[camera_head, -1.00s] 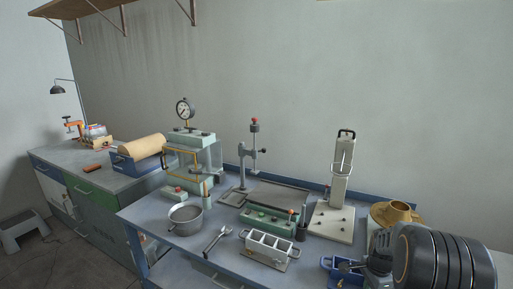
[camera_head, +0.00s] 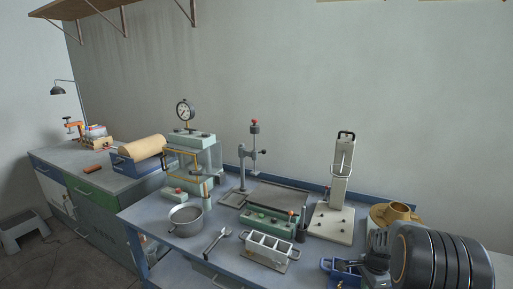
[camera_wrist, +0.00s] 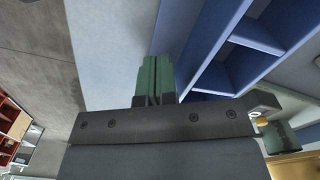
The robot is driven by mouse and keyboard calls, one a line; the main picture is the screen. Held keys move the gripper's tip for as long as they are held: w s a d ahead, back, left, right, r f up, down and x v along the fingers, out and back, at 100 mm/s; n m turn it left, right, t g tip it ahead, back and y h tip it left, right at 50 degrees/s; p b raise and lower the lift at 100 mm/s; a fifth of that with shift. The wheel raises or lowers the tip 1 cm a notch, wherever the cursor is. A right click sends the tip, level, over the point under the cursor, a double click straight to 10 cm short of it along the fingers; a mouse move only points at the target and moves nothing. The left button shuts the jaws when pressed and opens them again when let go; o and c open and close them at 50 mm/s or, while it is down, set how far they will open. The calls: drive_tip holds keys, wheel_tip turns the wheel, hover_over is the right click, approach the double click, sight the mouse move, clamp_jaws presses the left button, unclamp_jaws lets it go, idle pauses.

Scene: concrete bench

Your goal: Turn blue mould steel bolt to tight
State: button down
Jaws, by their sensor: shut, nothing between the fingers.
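The blue mould (camera_head: 331,265) sits at the front right of the bench in the head view, partly covered by my gripper (camera_head: 345,265). In the wrist view, the blue mould (camera_wrist: 212,50) fills the upper right, with its walls and open compartments showing. My gripper (camera_wrist: 155,62) has its green fingers together, with nothing between them. The fingertips appear beside the mould's long outer wall; I cannot tell whether they touch it. I cannot make out the steel bolt clearly in either view.
A pale mould (camera_head: 268,247) with several compartments, a wrench (camera_head: 217,242) and a pot (camera_head: 186,219) stand to the left. A brass-coloured vessel (camera_head: 395,213) stands close behind my arm.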

drive_tip(key=shift+r+p, duration=1.6)
drive_tip(key=shift+r, duration=0.95)
